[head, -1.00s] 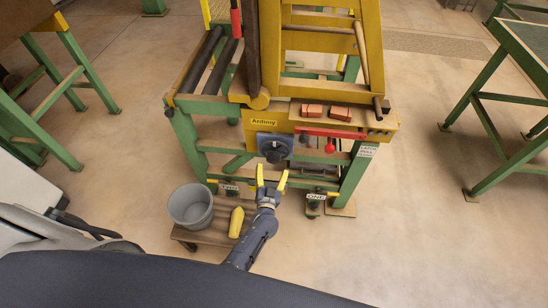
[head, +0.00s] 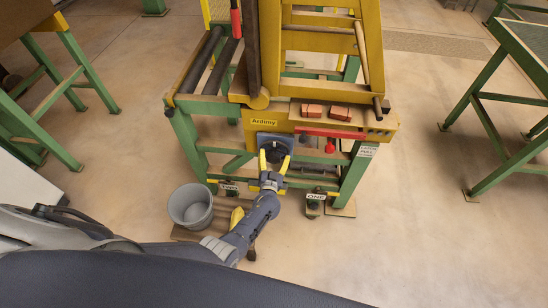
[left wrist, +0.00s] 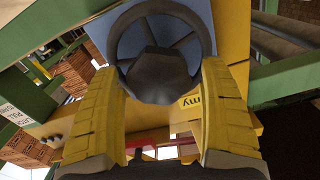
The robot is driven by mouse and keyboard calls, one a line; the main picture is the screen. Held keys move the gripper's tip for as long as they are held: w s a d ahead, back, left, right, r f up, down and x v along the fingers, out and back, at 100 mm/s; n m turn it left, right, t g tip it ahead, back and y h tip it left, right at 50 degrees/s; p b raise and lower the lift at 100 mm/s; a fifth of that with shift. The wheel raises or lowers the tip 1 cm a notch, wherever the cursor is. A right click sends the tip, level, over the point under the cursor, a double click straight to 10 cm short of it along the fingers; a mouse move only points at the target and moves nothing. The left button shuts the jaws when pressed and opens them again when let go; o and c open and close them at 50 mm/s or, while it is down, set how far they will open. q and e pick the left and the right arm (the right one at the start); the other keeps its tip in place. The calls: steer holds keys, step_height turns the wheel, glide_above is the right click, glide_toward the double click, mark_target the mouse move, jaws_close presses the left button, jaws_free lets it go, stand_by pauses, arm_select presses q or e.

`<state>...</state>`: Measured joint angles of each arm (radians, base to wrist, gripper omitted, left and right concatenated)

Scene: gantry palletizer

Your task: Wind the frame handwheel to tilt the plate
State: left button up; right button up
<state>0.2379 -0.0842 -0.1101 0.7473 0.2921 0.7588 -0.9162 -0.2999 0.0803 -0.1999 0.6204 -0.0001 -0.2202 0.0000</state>
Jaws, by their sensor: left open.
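The dark handwheel (head: 274,150) sits on a blue backing on the front of the yellow and green frame, under the "Ardimy" label. In the left wrist view the wheel's rim and spokes (left wrist: 160,20) show, with its dark hub (left wrist: 160,76) facing the camera. My left gripper (head: 274,161) is open, its yellow fingers pointing at the wheel. In the left wrist view the fingers (left wrist: 163,95) stand to either side of the hub; I cannot tell whether they touch it. The yellow tilting plate (head: 305,75) rises above the frame. My right gripper is not seen.
A red lever (head: 330,134) with a red knob is right of the wheel. Two red bricks (head: 327,111) lie on the ledge above. A grey bucket (head: 190,205) and a partly hidden yellow object (head: 237,217) stand low at left.

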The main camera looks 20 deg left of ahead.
arm_select(q)
steer(key=shift+c, duration=0.2)
steer(key=c, duration=1.2)
